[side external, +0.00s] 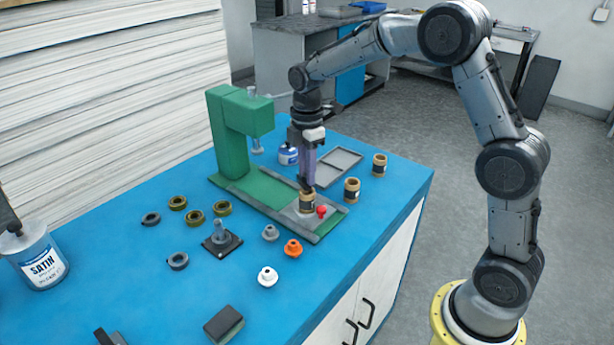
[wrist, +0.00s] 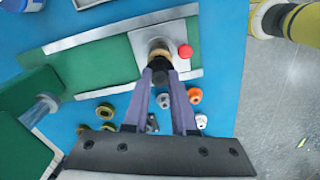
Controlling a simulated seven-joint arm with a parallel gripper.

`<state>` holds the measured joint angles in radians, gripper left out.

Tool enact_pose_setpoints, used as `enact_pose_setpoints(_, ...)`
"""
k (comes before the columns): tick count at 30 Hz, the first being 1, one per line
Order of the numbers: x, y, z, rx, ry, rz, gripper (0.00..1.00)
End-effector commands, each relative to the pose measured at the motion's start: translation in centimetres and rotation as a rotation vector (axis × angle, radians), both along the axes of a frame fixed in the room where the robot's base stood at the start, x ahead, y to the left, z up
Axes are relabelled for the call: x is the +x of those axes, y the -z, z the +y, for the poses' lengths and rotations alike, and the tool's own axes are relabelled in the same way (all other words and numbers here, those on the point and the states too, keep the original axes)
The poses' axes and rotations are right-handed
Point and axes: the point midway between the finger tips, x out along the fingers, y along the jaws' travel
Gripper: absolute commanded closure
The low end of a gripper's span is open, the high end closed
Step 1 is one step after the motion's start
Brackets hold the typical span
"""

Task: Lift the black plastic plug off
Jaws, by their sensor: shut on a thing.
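My gripper (side external: 307,184) points straight down over the press base. In the wrist view my gripper (wrist: 161,74) has its two purple fingers closed together on a small dark piece, the black plastic plug (wrist: 159,63). A tan roll with a dark band (side external: 307,202) stands upright on the grey plate directly under the fingertips; its rim also shows in the wrist view (wrist: 158,45). The plug is at the top of this roll. The fingers mostly cover it in the side view, and I cannot tell whether it is clear of the roll.
The green press (side external: 230,135) stands left of my gripper. A red knob (side external: 321,211) is close beside the roll. Two more rolls (side external: 352,190) and a grey tray (side external: 338,166) lie to the right and behind. Orange (side external: 293,248), white (side external: 268,276) and grey plugs lie in front.

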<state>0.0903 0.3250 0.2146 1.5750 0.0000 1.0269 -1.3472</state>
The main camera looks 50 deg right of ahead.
Motion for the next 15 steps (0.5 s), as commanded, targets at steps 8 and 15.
enact_pose_setpoints(8, -2.7, -5.1, 0.2, 0.0, 0.0, -0.007, 1.0)
enact_pose_setpoints(15, -8.0, -9.0, 0.7, 0.0, 0.0, -0.003, 1.0)
